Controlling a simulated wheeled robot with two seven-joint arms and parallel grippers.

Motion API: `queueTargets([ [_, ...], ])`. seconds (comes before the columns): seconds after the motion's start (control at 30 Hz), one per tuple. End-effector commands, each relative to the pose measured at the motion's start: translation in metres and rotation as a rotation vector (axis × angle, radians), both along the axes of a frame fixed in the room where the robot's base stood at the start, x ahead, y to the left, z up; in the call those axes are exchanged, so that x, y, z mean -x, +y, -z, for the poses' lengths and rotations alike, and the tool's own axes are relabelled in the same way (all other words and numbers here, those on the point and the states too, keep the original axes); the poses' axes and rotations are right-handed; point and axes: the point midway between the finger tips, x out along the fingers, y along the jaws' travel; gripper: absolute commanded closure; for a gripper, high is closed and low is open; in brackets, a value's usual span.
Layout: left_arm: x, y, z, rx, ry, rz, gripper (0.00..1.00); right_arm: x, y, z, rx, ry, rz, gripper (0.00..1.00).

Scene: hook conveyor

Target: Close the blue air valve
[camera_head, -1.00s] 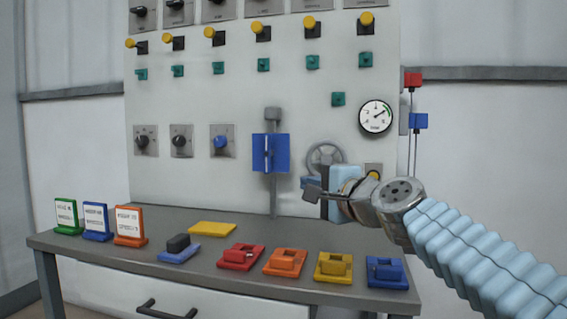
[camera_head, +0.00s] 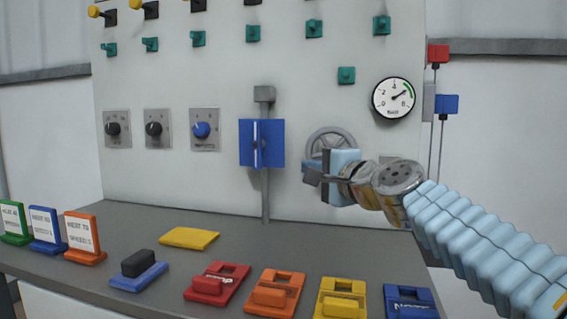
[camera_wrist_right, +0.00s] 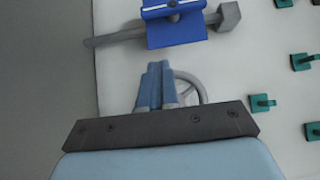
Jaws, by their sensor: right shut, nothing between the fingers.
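The blue air valve (camera_head: 262,143) is a blue plate-like body on a vertical grey pipe on the panel. A pale narrow strip runs up its face, along the pipe. The valve also shows at the top of the right wrist view (camera_wrist_right: 175,25). My right gripper (camera_head: 312,165) is just right of the valve and slightly lower, apart from it, in front of a grey handwheel. Its two blue fingers are together and empty in the right wrist view (camera_wrist_right: 157,75). My left gripper is not in view.
The handwheel (camera_head: 330,140) is partly hidden by my right gripper. A gauge (camera_head: 394,98) and several knobs and switches are on the panel. The table (camera_head: 130,215) below holds coloured blocks and signs. A red and a blue box on rods stand at the right.

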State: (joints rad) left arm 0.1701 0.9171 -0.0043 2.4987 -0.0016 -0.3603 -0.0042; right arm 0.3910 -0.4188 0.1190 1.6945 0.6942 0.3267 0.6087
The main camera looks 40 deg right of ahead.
Motion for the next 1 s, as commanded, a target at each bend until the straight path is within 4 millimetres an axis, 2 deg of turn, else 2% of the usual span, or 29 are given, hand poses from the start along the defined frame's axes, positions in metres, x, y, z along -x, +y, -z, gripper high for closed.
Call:
queueTargets([
  [0.17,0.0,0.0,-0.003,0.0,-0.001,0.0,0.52,-0.025,-0.002,0.0,-0.002,0.003,-0.001,1.0],
  [0.53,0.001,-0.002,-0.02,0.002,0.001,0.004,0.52,-0.101,-0.007,-0.002,-0.001,0.003,0.0,1.0],
  [0.7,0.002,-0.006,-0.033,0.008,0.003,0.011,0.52,-0.118,0.011,-0.003,-0.001,0.002,-0.002,1.0],
  [1.0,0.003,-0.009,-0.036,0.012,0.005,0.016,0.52,-0.127,0.018,0.0,0.0,0.0,0.001,1.0],
])
